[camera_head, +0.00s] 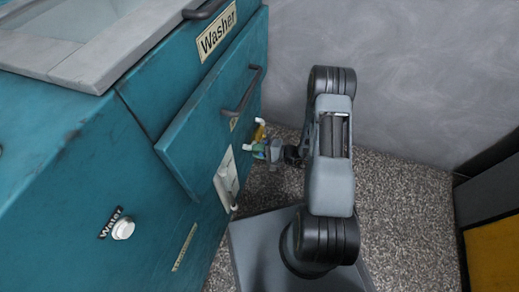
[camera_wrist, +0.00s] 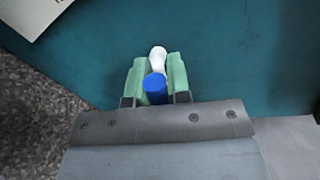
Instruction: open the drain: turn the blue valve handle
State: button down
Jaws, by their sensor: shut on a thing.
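The blue valve handle (camera_wrist: 155,86) sits between the two pale green fingers of my gripper (camera_wrist: 157,80) in the wrist view. My gripper is shut on it. A white pipe end (camera_wrist: 158,57) shows just beyond the handle, against the teal machine. In the head view my gripper (camera_head: 262,150) is at the lower side of the teal washer (camera_head: 180,120), by a small yellow part and white pipe fittings (camera_head: 248,147). The handle is hard to make out there, as the gripper covers most of it.
A white panel with a lever (camera_head: 227,180) is on the washer just left of my gripper. A black door handle (camera_head: 243,92) juts out above. A white knob (camera_head: 122,229) labelled Water is at lower left. A grey wall (camera_head: 420,70) stands behind; speckled floor (camera_head: 395,200) is open at right.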

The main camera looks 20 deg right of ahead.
jog(key=shift+s+a+f+n+b, duration=0.1)
jog(key=shift+s+f+n+b, duration=0.05)
jog(key=shift+f+n+b, duration=0.7)
jog(key=c, duration=1.1)
grip_release()
jog(key=shift+p+v, duration=1.85)
jog(key=shift+v, duration=5.05)
jog(key=shift+s+a, duration=0.1)
jog(key=shift+s, duration=0.05)
jog(key=shift+c, duration=0.2)
